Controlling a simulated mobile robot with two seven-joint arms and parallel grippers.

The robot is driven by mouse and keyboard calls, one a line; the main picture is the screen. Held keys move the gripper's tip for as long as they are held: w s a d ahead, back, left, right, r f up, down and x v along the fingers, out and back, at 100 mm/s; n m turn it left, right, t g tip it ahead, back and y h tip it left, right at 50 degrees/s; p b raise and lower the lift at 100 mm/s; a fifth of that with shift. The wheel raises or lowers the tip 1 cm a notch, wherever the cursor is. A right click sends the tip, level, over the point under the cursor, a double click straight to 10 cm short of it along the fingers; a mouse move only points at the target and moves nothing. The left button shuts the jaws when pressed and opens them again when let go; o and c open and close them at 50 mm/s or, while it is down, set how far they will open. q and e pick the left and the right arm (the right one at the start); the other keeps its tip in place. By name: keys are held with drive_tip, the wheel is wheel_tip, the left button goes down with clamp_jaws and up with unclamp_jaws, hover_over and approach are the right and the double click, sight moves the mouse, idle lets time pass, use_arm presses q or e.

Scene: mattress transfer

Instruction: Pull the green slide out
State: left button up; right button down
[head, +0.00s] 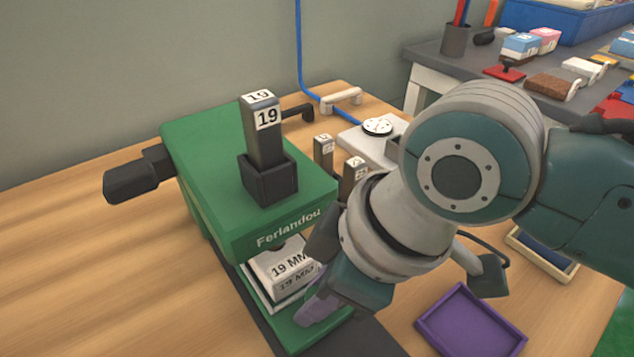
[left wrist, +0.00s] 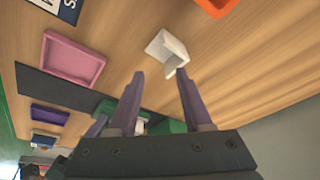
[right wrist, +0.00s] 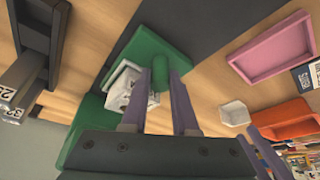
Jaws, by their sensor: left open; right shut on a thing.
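The green press (head: 240,215) marked "Ferlandou" stands on the wooden table, with a 19 block (head: 264,135) upright in the dark holder on its top. The green slide (head: 290,335) sticks out at its lower front, and a white 19 MM piece (head: 285,268) sits above it. In the right wrist view, the green slide (right wrist: 120,60) ends in a rounded handle (right wrist: 160,72). My right gripper (right wrist: 160,78) is shut on that handle; its purple finger (head: 318,308) shows in the head view, partly hidden by my arm. My left gripper (left wrist: 160,75) is open and empty, out of the head view.
A white box (left wrist: 168,50) lies on the table beyond my left fingertips. A purple tray (head: 470,320) stands right of the slide, and a pink tray (left wrist: 72,58) is nearby. An orange bin (right wrist: 285,120) is farther off. Small number blocks (head: 354,172) stand behind my right arm.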

drive_tip(key=s+d+p, duration=0.1)
drive_tip(key=s+p, duration=0.1)
drive_tip(key=s+d+r+p, duration=0.1)
drive_tip(key=d+p, duration=0.1)
drive_tip(key=p, duration=0.1)
drive_tip(key=shift+s, duration=0.4)
drive_tip(key=s+d+p, duration=0.1)
drive_tip(key=s, duration=0.1)
drive_tip(key=s+d+p, duration=0.3)
drive_tip(key=s, duration=0.2)
drive_tip(key=shift+d+f+p, duration=0.35)
drive_tip(key=shift+d, duration=0.05)
drive_tip(key=shift+s+d, duration=0.15)
drive_tip(key=shift+s, duration=0.05)
drive_tip(key=shift+f, duration=0.1)
use_arm(q)
wheel_tip(320, 180, up, 10)
drive_tip(key=shift+w, duration=0.1)
